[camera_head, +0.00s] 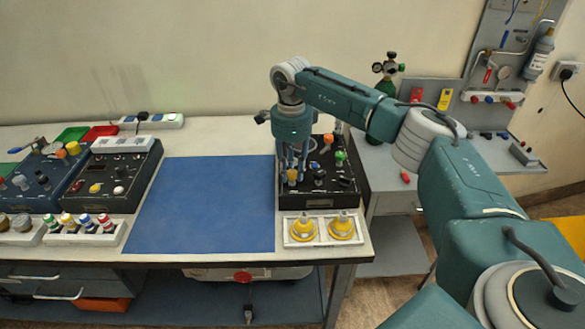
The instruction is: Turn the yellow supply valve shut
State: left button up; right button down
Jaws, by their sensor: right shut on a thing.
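A black trainer box (317,202) with several coloured knobs on its top stands at the right end of the bench. My right gripper (292,176) points down over the left part of this box. It is shut on the yellow valve knob (292,176), which shows low between the fingers; the fingers hide part of it. How far the knob is turned cannot be told at this size. An orange knob (328,138) and a green knob (340,156) stand on the box to the right of my gripper. My left gripper is not in view.
A white tray with two yellow conical parts (303,229) sits in front of the box. A blue mat (205,205) lies clear to its left. Other panels (120,170) stand further left. A green cylinder (386,88) stands behind my right arm.

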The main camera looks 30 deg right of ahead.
jog(key=m, duration=0.3)
jog(key=shift+w+a+r+m, duration=0.15)
jog(key=shift+a+m, duration=0.05)
jog(key=shift+m, duration=0.1)
jog(key=m+p, duration=0.1)
jog(key=m, duration=0.3)
jog(key=shift+w+d+m, duration=0.1)
jog(key=shift+m, duration=0.2)
jog(key=m, duration=0.4)
jog(key=shift+d+r+p, duration=0.1)
jog(key=shift+r+p, duration=0.05)
jog(key=shift+p, duration=0.25)
jog(key=shift+w+d+m, duration=0.1)
jog(key=shift+m, duration=1.6)
jog(key=c, duration=1.5)
grip_release()
jog(key=shift+o, duration=0.3)
jog(key=shift+f, duration=0.2)
